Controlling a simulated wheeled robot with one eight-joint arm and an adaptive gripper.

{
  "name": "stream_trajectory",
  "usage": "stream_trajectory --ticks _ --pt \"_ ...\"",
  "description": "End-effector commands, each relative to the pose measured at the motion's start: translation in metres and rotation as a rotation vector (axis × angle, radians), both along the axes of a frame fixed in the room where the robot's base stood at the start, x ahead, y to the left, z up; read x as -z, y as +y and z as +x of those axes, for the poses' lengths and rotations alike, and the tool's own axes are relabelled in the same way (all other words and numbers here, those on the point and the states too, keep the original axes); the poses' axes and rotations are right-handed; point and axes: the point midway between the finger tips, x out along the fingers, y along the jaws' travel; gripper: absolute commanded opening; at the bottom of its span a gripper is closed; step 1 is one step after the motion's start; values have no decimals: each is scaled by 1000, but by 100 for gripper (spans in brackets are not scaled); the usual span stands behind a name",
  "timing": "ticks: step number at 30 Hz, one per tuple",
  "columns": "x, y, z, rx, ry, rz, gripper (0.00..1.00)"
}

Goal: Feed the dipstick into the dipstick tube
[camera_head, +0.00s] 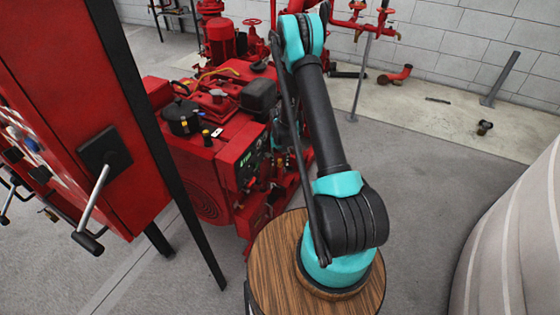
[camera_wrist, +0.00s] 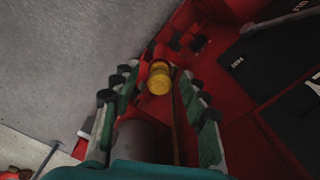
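In the wrist view, the two fingers of my gripper (camera_wrist: 160,80) stand apart, one on each side. A round yellow cap or handle (camera_wrist: 160,77) shows between the fingertips, with visible gaps to both fingers. A thin dark line (camera_wrist: 176,130), possibly the dipstick or a cable, runs from beside it toward my palm; I cannot tell which. I cannot make out the dipstick tube for certain.
A red cabinet (camera_head: 60,110) with a lever handle (camera_head: 94,200) stands close on the left. A pale rounded tank (camera_head: 515,240) is at lower right. Red pipes (camera_head: 350,25) stand by the back wall. Grey floor (camera_head: 420,180) is open to the right of my arm.

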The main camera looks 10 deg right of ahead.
Motion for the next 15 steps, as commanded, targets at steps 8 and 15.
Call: stream_trajectory --ticks 8,15 --pt "-3 0 0 0 0 0 44" --pt "-30 0 0 0 0 0 44"
